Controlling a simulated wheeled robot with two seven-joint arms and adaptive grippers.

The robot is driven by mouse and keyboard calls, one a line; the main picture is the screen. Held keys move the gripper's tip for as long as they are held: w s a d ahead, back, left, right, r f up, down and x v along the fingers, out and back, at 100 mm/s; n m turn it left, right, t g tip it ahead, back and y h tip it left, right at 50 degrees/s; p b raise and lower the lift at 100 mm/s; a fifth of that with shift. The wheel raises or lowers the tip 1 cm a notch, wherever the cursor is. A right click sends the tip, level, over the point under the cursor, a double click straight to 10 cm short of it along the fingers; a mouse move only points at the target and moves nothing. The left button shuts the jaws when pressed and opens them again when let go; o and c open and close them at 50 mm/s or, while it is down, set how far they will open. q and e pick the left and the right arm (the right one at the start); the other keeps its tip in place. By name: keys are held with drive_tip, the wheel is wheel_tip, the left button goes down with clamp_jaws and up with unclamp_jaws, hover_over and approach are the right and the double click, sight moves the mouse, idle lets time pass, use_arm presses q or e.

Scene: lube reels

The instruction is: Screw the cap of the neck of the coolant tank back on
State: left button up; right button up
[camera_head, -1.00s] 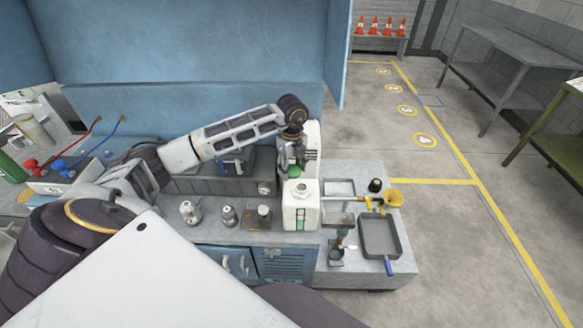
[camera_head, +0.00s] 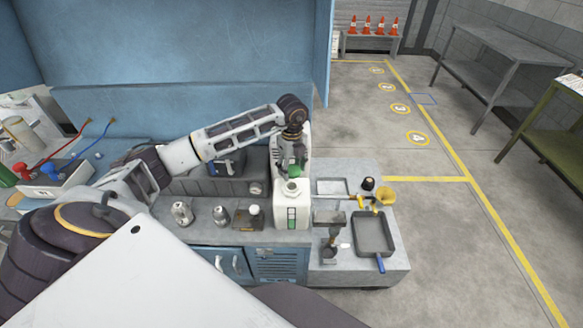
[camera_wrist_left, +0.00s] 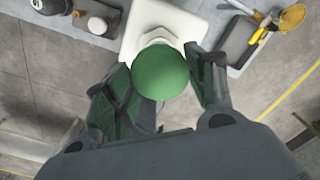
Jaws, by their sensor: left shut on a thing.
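The coolant tank (camera_head: 292,215) is a white container with a green level strip on its front. It stands upright on the bench, and its neck (camera_head: 291,188) points up. My left gripper (camera_head: 293,160) is behind and above the neck and is shut on the green cap (camera_head: 294,171). In the left wrist view the cap (camera_wrist_left: 160,75) sits between the two fingers, and the white neck (camera_wrist_left: 158,38) shows just past it. The cap looks apart from the neck in the head view; the exact gap is hard to tell. My right gripper is out of view.
A grey tray (camera_head: 373,235) and a yellow funnel (camera_head: 385,196) lie on the lower stand at the right. A blue panel (camera_head: 190,125) rises behind the bench.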

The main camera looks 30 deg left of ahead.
sight(292, 169)
use_arm(q)
drive_tip(key=shift+f, duration=0.1)
idle(0.3)
drive_tip(key=shift+f+b, duration=0.55)
drive_tip(key=shift+f, duration=0.05)
drive_tip(key=shift+f+b, duration=0.7)
drive_tip(key=shift+f, duration=0.35)
drive_tip(key=shift+f+b, duration=0.5)
drive_tip(key=shift+f, duration=0.55)
drive_tip(key=shift+f, duration=0.1)
drive_tip(key=shift+f+b, duration=0.1)
drive_tip(key=shift+b, duration=0.2)
drive_tip(key=shift+f+b, duration=0.3)
drive_tip(key=shift+f, duration=0.15)
idle(0.6)
